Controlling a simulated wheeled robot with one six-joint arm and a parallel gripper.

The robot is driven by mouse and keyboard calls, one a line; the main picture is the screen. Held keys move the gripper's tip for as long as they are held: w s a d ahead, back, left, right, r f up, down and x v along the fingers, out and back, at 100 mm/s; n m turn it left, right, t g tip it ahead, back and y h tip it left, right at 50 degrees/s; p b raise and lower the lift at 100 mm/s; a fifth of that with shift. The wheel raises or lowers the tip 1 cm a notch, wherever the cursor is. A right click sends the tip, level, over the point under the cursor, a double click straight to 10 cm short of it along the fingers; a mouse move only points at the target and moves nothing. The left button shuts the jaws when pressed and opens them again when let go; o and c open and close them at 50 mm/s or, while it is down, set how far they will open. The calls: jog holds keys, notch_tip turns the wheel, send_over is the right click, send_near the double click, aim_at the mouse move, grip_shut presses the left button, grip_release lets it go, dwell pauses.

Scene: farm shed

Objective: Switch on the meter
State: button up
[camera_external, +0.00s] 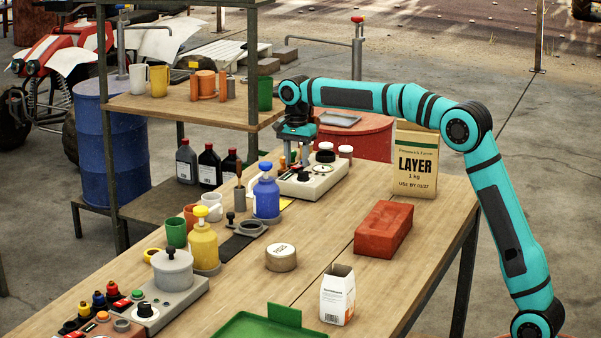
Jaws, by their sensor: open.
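A pale box with a dark dial and small controls (322,183), which looks like the meter, lies toward the far end of the wooden workbench (335,240). My gripper (294,163) points down over the left back part of this box. Its jaws are open, and I see nothing held between them. The fingertips are close to the box, but I cannot tell whether they touch it. The gripper partly hides the box's back left side. The switch and its position are too small to make out.
Jars (345,152) stand close behind the box. A blue pump bottle (266,196) stands to its left, near a shelf (192,104). A red brick (383,228), round tin (281,257) and small carton (337,296) are nearer. Some bench surface between them is clear.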

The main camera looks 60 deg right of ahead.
jog(key=shift+f, duration=0.4)
grip_shut()
jog(key=shift+a+f+h, duration=0.1)
jog(key=shift+a+h, duration=0.3)
jog(key=shift+h, duration=0.6)
jog(key=shift+a+h, duration=0.15)
jog(key=shift+h, duration=1.15)
